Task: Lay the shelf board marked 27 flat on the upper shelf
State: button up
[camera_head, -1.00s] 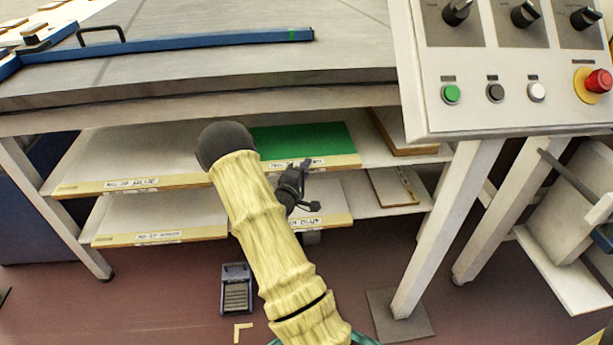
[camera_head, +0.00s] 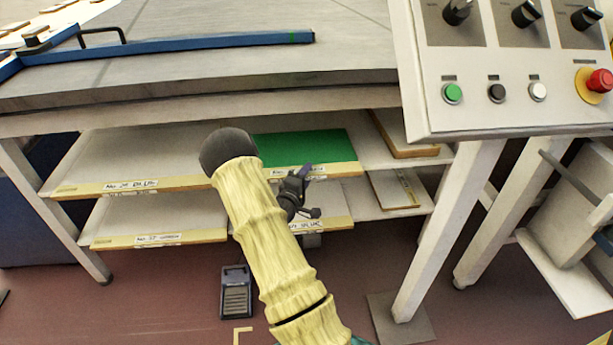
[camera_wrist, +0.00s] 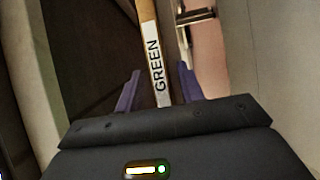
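The upper shelf (camera_head: 380,155) under the bench holds a white board (camera_head: 140,155) at left and a green-topped board (camera_head: 305,146) at right. Both have wooden front edges with labels. The lower shelf (camera_head: 365,213) holds another labelled white board (camera_head: 165,215) at left and a partly hidden board at right. The label numbers are too blurred to read surely, so I cannot tell which is 27. My gripper (camera_head: 303,178) is at the front of the right-hand boards. In the wrist view, its purple fingers (camera_wrist: 159,88) stand apart on either side of a board edge (camera_wrist: 147,30) labelled GREEN, with gaps showing.
Wood-edged boards lie at the right ends of the upper (camera_head: 405,135) and lower (camera_head: 397,189) shelves. A control panel (camera_head: 515,90) with a red button overhangs at right, above a white leg (camera_head: 445,235). A foot pedal (camera_head: 235,292) sits on the floor.

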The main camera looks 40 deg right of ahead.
jog(key=p+v, duration=0.2)
jog(key=v, duration=1)
jog(key=shift+p, duration=0.4)
jog(key=shift+w, duration=0.1)
jog(key=w+a+r+m+y, duration=0.25)
jog(key=a+m+y, duration=0.25)
jog(key=a+y, duration=0.8)
jog(key=s+a+r+g+y, duration=0.1)
jog(key=s+a+r, duration=0.3)
jog(key=s, duration=0.4)
jog(key=s+a+r+g+y, duration=0.2)
jog(key=s+a+r+g, duration=0.2)
jog(key=s, duration=0.5)
jog(key=shift+s+a+r+g, duration=0.2)
jog(key=shift+a+r+g, duration=0.1)
jog(key=shift+a, duration=0.65)
